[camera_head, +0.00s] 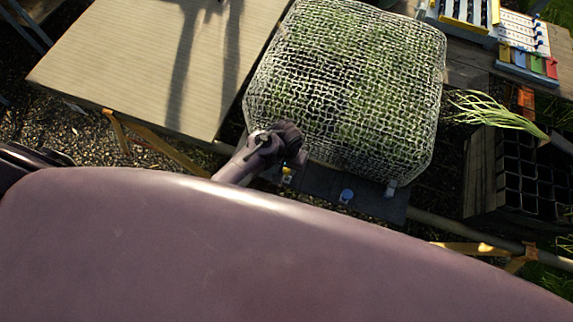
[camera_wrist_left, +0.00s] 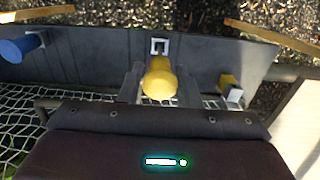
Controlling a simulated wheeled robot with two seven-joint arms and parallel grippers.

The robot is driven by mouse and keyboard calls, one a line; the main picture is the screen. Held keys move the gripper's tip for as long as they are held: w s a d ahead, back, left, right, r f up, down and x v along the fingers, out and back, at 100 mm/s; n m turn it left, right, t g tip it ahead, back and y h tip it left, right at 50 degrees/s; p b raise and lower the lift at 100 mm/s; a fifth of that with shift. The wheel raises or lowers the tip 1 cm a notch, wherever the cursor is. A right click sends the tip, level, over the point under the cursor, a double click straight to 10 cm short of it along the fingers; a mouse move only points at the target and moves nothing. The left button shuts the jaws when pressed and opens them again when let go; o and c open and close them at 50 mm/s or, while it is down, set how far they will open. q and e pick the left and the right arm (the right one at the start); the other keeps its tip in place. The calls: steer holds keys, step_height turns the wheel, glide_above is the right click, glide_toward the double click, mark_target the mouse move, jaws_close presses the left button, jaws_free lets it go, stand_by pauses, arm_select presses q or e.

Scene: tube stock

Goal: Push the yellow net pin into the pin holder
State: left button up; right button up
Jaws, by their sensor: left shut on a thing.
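The yellow net pin (camera_wrist_left: 158,80) is between the two fingers of my left gripper (camera_wrist_left: 160,92) in the left wrist view, its rounded end facing the camera. The gripper is shut on it. A small white square pin holder (camera_wrist_left: 159,46) with a dark opening shows just beyond the pin on the dark board. I cannot tell whether the pin's tip touches the holder. In the head view my left gripper (camera_head: 292,152) is at the front edge of the net, with a bit of yellow (camera_head: 287,171) below it. My right gripper is not in view.
The white net (camera_head: 350,75) covers green plants. A bare tabletop (camera_head: 130,60) lies left; black pots (camera_head: 515,170) stand right.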

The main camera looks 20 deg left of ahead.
mark_target(286, 174)
arm_select(q)
steer(key=shift+f, duration=0.4)
stand_by(0.4)
steer(key=shift+f+b, duration=1.6)
steer(key=shift+f, duration=0.7)
steer(key=o, duration=1.9)
steer(key=shift+r, duration=0.1)
steer(key=shift+r+p, duration=1.15)
steer(key=shift+p, duration=0.25)
steer(key=shift+r, duration=2.8)
